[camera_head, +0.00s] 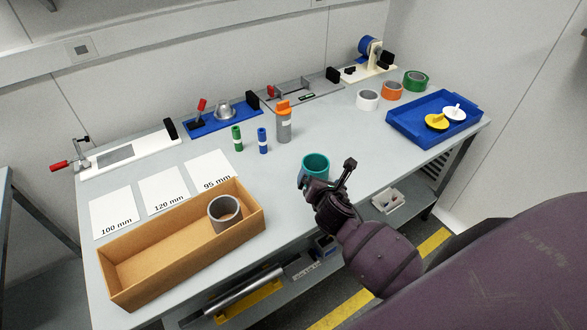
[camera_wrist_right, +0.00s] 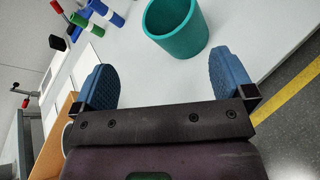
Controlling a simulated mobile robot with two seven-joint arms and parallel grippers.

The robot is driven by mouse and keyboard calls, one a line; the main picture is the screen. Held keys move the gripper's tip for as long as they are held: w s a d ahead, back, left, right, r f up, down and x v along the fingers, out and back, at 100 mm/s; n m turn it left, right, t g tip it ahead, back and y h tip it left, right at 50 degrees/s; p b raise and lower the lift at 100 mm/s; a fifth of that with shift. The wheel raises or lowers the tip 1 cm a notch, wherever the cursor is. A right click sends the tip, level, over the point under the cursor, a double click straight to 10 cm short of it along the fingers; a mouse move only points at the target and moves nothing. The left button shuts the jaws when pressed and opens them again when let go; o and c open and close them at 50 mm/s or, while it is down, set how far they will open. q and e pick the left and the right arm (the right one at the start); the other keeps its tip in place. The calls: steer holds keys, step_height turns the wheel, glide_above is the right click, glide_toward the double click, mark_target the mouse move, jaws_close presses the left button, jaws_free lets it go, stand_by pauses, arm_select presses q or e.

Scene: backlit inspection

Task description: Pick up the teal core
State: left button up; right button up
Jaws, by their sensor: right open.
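The teal core (camera_head: 315,161) is a short open ring standing upright on the grey table near its front edge. It also shows in the right wrist view (camera_wrist_right: 176,32), just beyond the fingertips and nearer the right-hand finger. My right gripper (camera_head: 327,176) is open and empty, with its two blue-padded fingers (camera_wrist_right: 163,72) spread apart and pointing at the core. In the head view the gripper hides part of the core's lower front. I cannot tell whether a finger touches it. My left gripper is not in view.
A cardboard box (camera_head: 121,290) with a grey core (camera_head: 224,211) stands at the front left, beside white size cards (camera_head: 163,190). Green and blue cylinders (camera_head: 262,141) and an orange-topped grey bottle (camera_head: 284,126) stand behind. A blue tray (camera_head: 405,128) is at right.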

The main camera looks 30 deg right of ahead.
mark_target(319, 174)
steer(key=w+d+n, duration=0.1)
steer(key=w+f+n, duration=0.1)
steer(key=w, duration=0.1)
steer(key=w+d+f+n, duration=0.1)
steer(key=n, duration=0.1)
steer(key=shift+w+d+f+h, duration=0.2)
steer(key=shift+w+d+h, duration=0.1)
steer(key=shift+b+x, duration=0.4)
steer(key=shift+x, duration=2.2)
steer(key=shift+d+r, duration=0.1)
steer(key=shift+r, duration=0.05)
steer(key=shift+c, duration=0.3)
steer(key=c, duration=0.6)
